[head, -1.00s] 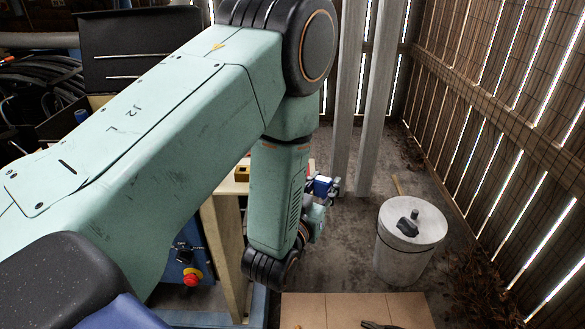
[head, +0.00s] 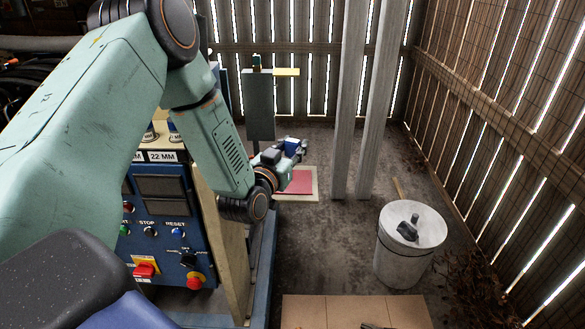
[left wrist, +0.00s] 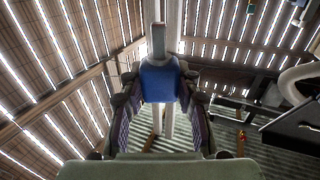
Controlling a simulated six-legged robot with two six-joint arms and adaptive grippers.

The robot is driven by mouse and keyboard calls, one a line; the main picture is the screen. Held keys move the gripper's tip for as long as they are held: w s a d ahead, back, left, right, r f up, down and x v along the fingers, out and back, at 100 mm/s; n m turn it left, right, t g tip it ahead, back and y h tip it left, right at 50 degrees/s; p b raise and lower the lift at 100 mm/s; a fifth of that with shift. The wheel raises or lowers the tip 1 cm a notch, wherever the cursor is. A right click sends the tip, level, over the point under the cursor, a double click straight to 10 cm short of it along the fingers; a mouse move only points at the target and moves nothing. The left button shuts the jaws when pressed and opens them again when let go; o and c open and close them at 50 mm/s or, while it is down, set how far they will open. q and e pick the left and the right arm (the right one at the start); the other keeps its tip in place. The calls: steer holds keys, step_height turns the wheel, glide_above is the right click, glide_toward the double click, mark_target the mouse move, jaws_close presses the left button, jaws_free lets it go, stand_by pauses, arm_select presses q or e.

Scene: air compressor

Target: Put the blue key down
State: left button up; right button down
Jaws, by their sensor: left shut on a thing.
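My left gripper (head: 292,150) is shut on the blue key (head: 291,145), held in the air beyond the control panel. In the left wrist view, the key's blue body (left wrist: 158,82) sits between the two dark fingers. Its grey shank (left wrist: 158,42) points away from the gripper. In the head view the key is small and partly hidden by the fingers. A red pad (head: 299,183) on a pale board shows just below and behind the gripper. I cannot tell the height of the key above it. My right gripper is not in view.
A blue control panel (head: 165,228) with buttons and a red stop knob (head: 144,270) stands close left of my forearm. Grey posts (head: 350,100) rise to the right. A white bin (head: 404,262) with a grey tool on its lid stands right. Floor between is clear.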

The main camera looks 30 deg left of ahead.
arm_select(q)
steer(key=shift+f, duration=0.6)
step_height(320, 180, down, 3)
steer(key=shift+s+b, duration=0.15)
steer(key=shift+b, duration=0.3)
steer(key=shift+w+f, duration=0.15)
steer(key=shift+w, duration=0.1)
steer(key=shift+s+f, duration=0.1)
steer(key=o, duration=0.8)
steer(key=shift+s, duration=0.15)
steer(key=o, duration=0.3)
steer(key=shift+w, duration=0.2)
steer(key=shift+o, duration=0.2)
